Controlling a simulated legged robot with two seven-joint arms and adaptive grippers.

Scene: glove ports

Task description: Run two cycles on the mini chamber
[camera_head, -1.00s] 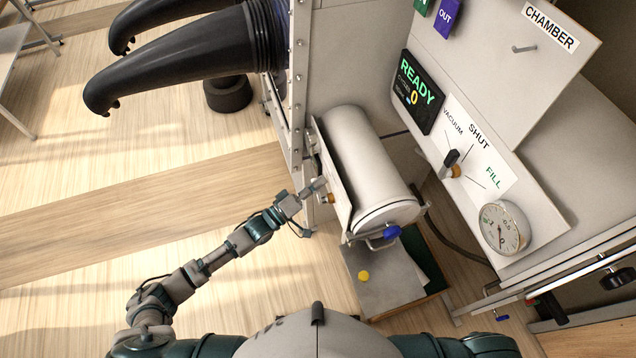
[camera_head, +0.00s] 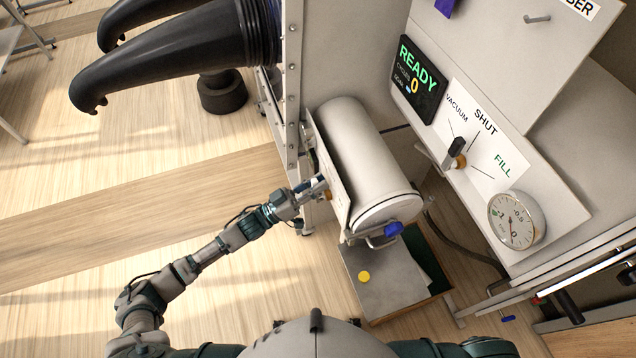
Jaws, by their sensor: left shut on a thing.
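The mini chamber is a pale grey cylinder (camera_head: 362,160) lying on the side of the glove box, with a blue-handled latch (camera_head: 393,229) at its near end. My left gripper (camera_head: 322,189) is at the flat plate (camera_head: 335,187) along the cylinder's left side, shut on a small brass-coloured knob (camera_head: 328,195) there; the fingers partly hide the contact. The display (camera_head: 417,80) reads READY with a 0. My right gripper is out of view.
Black gloves (camera_head: 170,62) stick out from the box wall at upper left. A hook (camera_head: 537,18) sticks out of the upper panel.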

